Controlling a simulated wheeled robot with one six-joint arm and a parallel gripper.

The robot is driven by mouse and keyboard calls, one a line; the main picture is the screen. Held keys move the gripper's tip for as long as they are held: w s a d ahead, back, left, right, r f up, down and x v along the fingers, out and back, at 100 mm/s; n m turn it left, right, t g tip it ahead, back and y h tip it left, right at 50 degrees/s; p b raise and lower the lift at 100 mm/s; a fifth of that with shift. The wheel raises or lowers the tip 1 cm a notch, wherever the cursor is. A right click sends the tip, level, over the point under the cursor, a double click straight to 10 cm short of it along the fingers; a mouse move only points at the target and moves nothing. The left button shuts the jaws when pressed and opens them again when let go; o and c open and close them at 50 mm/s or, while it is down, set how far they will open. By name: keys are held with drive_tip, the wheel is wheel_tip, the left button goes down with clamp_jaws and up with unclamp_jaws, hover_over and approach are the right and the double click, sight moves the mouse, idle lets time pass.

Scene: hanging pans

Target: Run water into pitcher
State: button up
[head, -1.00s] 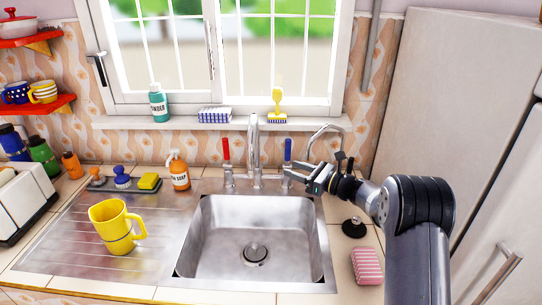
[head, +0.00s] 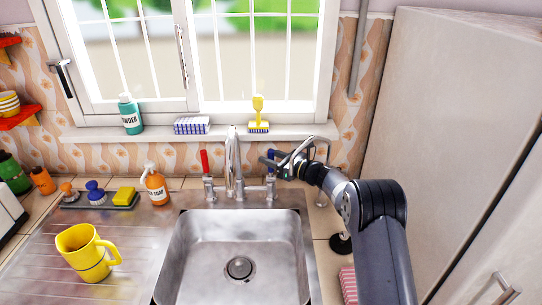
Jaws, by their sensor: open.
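The yellow pitcher (head: 82,252) stands upright on the ridged drainboard, left of the sink (head: 188,246), with its handle to the right. The steel faucet (head: 233,165) rises behind the empty basin, its spout over the basin's back side. A red-handled tap (head: 205,165) is left of it, and a blue-handled tap (head: 270,160) is right of it. My gripper (head: 278,160) is open at the blue-handled tap and partly covers it. I cannot tell if the fingers touch the handle. No water stream shows.
An orange soap bottle (head: 156,186) and a tray (head: 122,203) with a yellow sponge and brushes stand behind the drainboard. A pink striped sponge (head: 348,286) lies right of the sink. The large pale cabinet (head: 440,110) bounds the right side. The basin is clear.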

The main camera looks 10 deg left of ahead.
clamp_jaws()
idle(0.5)
